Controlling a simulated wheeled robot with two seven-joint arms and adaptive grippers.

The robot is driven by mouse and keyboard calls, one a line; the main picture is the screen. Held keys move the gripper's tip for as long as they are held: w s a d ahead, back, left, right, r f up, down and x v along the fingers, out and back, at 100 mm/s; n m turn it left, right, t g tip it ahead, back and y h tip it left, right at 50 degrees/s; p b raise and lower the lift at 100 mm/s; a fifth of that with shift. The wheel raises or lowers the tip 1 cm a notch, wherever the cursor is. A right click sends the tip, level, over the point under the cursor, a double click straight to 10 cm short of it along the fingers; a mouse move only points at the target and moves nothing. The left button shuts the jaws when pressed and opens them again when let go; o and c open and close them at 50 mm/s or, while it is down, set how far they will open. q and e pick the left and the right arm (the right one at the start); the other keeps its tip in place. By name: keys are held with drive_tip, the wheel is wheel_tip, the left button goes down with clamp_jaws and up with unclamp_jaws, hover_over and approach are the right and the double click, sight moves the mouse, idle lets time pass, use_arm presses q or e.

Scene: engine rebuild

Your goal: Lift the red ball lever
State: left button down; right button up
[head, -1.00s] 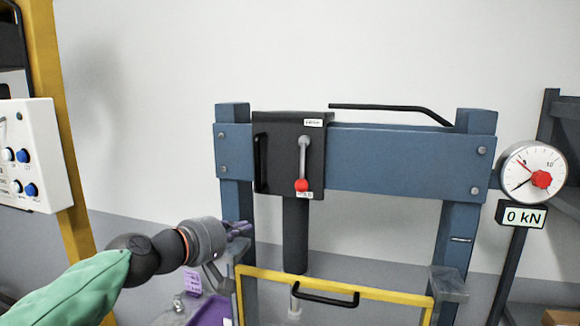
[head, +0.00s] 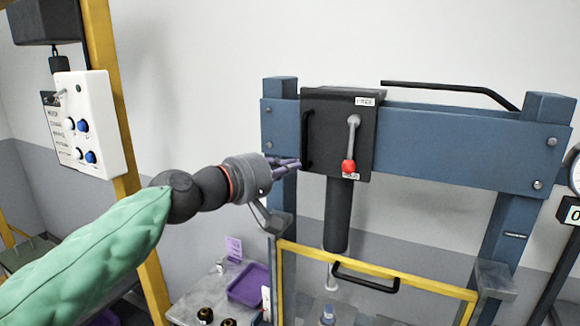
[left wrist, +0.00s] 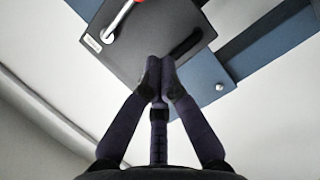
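The red ball (head: 348,166) is at the lower end of a grey lever (head: 353,138) on the front of the black press head (head: 338,135). The lever hangs down, with a small label above and one near the ball. In the left wrist view the lever (left wrist: 119,20) shows at the top, with the red ball (left wrist: 139,1) cut by the frame edge. My left gripper (head: 292,163) is left of the press head, apart from the lever and ball. Its fingertips (left wrist: 159,72) are together with nothing between them. My right gripper is out of view.
A black handle (head: 307,140) is on the press head between my left gripper and the lever. A blue frame (head: 450,145) surrounds the head. Below are a yellow-edged guard (head: 420,287) and a purple tray (head: 248,286). A white control box (head: 92,125) stands at left.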

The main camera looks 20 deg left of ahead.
sight(351, 145)
use_arm(q)
drive_tip(key=w+d, duration=0.2)
drive_tip(key=w+d+f+p, duration=0.1)
drive_tip(key=w+d, duration=0.1)
drive_tip(key=w, duration=0.1)
drive_tip(key=w+d, duration=0.2)
drive_tip(key=w, duration=0.1)
drive_tip(key=shift+w+f+p, duration=0.15)
drive_tip(key=shift+f+p, duration=0.2)
drive_tip(key=shift+p, duration=0.05)
drive_tip(key=shift+d+f+n+b, duration=0.2)
drive_tip(key=shift+d+n+b, duration=0.1)
drive_tip(key=shift+b, duration=0.3)
